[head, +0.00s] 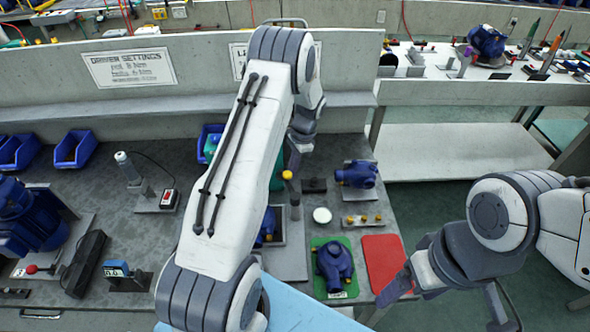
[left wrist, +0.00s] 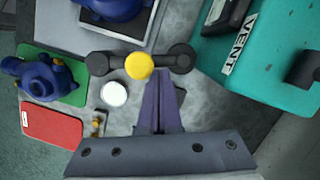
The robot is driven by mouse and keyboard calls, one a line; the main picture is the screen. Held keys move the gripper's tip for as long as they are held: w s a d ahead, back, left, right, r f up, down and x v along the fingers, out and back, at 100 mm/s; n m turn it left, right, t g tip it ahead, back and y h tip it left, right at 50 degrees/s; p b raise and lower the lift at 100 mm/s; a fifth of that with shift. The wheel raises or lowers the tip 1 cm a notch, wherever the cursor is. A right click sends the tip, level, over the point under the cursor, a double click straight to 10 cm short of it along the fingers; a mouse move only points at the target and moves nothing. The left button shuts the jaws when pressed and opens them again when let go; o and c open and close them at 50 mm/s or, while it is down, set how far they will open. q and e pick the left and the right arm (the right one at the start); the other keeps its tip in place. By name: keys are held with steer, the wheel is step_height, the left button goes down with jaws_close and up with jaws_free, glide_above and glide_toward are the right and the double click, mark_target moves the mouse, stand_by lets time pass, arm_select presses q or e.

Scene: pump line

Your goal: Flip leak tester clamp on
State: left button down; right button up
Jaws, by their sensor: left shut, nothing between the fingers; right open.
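The teal leak tester (left wrist: 255,62) with its VENT label fills the upper right of the left wrist view. In the head view my left arm hides most of it. A dark clamp lever or bar (left wrist: 112,63) with a yellow knob (left wrist: 139,66) lies across the left wrist view beside the tester. The knob also shows in the head view (head: 287,175). My left gripper (left wrist: 159,76) is shut and empty, its tips close to the knob and bar; I cannot tell whether they touch. My right gripper (head: 398,284) is open, beyond the red mat's near right corner.
A blue pump housing (head: 334,262) sits on a green mat (head: 320,242), beside a red mat (head: 385,262). A white disc (head: 322,215) and a strip with brass fittings (head: 362,220) lie nearby. Blue bins (head: 74,148) stand at the back left.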

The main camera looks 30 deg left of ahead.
arm_select(q)
steer(key=s+a+n+h+p, duration=0.1)
steer(key=s+a+n+h, duration=0.1)
steer(key=s+n, duration=0.8)
steer(key=shift+a+n+h+p, duration=0.35)
steer(key=shift+n+h, duration=0.35)
steer(key=shift+n, duration=1.9)
arm_select(e)
steer(key=shift+r, duration=0.8)
arm_select(q)
steer(key=w+a+r, duration=0.2)
steer(key=r, duration=0.3)
steer(key=w+a+r, duration=0.2)
steer(key=w+r, duration=0.1)
steer(key=r, duration=0.3)
steer(key=shift+b, duration=0.45)
arm_select(e)
steer(key=shift+w+a+f, duration=0.15)
steer(key=shift+w+f, duration=0.25)
steer(key=shift+w, duration=0.05)
